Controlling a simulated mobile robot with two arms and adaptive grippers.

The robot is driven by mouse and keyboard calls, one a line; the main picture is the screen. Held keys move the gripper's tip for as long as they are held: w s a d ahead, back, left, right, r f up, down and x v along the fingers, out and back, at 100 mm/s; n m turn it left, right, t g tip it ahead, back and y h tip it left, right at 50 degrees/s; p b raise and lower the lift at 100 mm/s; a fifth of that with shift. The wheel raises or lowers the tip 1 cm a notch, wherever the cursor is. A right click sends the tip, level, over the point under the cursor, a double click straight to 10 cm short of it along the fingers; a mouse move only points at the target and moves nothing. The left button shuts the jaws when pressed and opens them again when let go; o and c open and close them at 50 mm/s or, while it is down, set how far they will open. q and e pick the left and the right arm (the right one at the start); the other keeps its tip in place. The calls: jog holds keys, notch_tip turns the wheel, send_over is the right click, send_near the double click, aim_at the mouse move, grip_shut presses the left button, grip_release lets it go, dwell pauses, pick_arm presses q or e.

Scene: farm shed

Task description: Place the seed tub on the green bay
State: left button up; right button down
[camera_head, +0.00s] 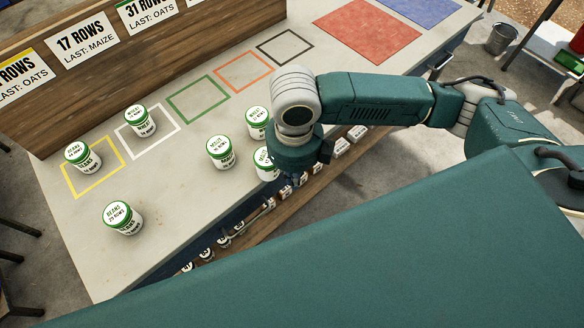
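The green bay (209,111) is an empty green square outline on the pale counter. Several white seed tubs with green-rimmed lids stand upright on the counter. A maize tub (220,153) stands in front of the green bay, with a tub (256,122) to its right and another (264,165) partly hidden by my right arm. A tub (140,122) sits in the white bay, a beans tub (83,157) in the yellow bay, and another beans tub (122,219) at the front left. My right gripper (291,183) points down at the counter's front edge; its fingers are mostly hidden. My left gripper is out of view.
Orange (243,72) and black (285,48) bay outlines are empty, with red (368,32) and blue mats beyond. A wooden backboard (160,62) with row signs stands behind. More tubs line a lower shelf (262,226). A bucket (501,38) stands at right.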

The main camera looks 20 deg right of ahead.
aim_at(267, 165)
jog(key=w+a+f+p, duration=0.1)
jog(key=w+f, duration=0.2)
jog(key=f, duration=0.2)
jog(key=shift+w+a+p, duration=0.2)
jog(key=shift+w+p, duration=0.2)
